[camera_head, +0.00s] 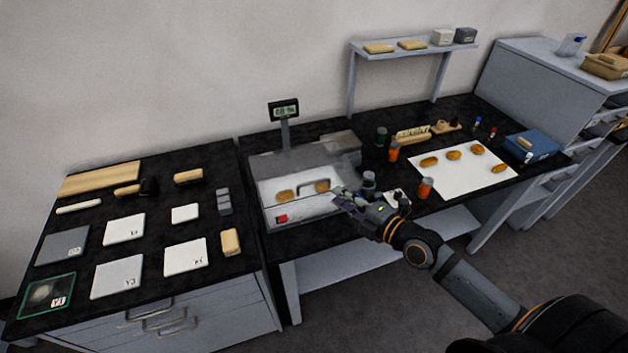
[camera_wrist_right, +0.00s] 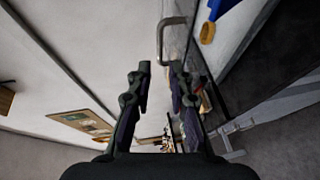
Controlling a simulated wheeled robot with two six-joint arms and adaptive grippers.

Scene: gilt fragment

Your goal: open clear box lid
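The clear box (camera_head: 270,207) sits on the black bench in the head view, with tan pieces showing inside. A thin metal handle (camera_head: 313,184) is on its clear lid. The lid looks closed. My right gripper (camera_head: 342,197) is at the right front of the box, a short way from the handle. In the right wrist view its two fingers (camera_wrist_right: 158,70) are spread with nothing between them. A U-shaped handle (camera_wrist_right: 162,42) shows just beyond the fingertips, apart from them. My left gripper is not in view.
A display (camera_head: 284,110) on a post stands behind the box. Jars, including an orange one (camera_head: 426,187), and a white sheet (camera_head: 462,178) with tan pieces are to the right. The left bench (camera_head: 150,215) holds several flat tiles.

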